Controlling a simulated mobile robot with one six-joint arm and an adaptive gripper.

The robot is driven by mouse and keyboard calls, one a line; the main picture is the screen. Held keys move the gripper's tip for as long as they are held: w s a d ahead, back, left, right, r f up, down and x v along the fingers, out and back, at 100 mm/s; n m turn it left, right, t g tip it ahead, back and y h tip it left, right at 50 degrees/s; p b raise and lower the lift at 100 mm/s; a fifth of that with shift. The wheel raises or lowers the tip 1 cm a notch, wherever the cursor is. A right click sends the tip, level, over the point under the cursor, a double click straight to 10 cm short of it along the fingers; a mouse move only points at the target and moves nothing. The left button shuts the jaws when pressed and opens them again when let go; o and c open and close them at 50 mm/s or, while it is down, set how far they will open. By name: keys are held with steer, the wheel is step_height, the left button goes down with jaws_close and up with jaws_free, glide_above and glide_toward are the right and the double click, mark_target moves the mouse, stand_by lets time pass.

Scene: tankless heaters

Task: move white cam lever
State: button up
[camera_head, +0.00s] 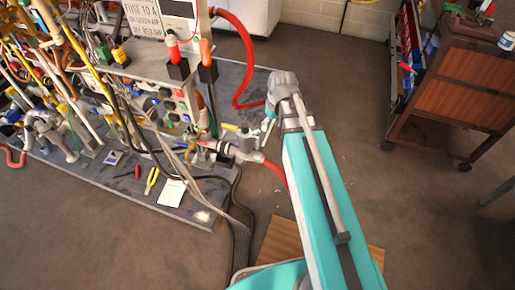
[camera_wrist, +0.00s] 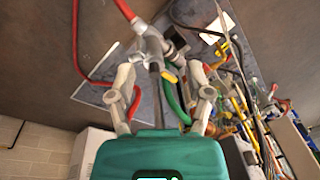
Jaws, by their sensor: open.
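A grey-white pipe fitting with a valve body (camera_head: 240,149) sticks out from the right side of the heater rig, with a red hose on it. It also shows in the wrist view (camera_wrist: 152,44), at the top centre beyond the fingers. I cannot clearly make out which part of it is the white cam lever. My gripper (camera_wrist: 161,72) is open, its two pale fingers spread on either side of a grey rod and a yellow-tipped part below the fitting. Nothing is held between the fingers.
The rig base (camera_head: 110,185) carries many pipes, cables and hoses. A red hose (camera_head: 246,68) loops behind the fitting, and black cables (camera_head: 241,225) run along the floor. A wooden cart (camera_head: 468,82) stands at the right. The floor between rig and cart is clear.

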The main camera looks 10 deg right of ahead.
mark_target(258, 141)
steer(key=w+d+f+n+t+y+b, duration=0.1)
steer(key=w+f+n+b, duration=0.7)
steer(key=w+f+b, duration=0.8)
steer(key=shift+w+d+f+t+y+b, duration=0.2)
steer(key=shift+d+f+t+y+b, duration=0.2)
steer(key=shift+d+f+y+b, duration=1)
steer(key=shift+a+f+h+b, duration=0.5)
steer(key=shift+f+h+b, duration=0.1)
steer(key=b+x, duration=1.2)
steer(key=x, duration=0.1)
steer(key=shift+a+f, duration=0.15)
steer(key=shift+f, duration=0.1)
jaws_close()
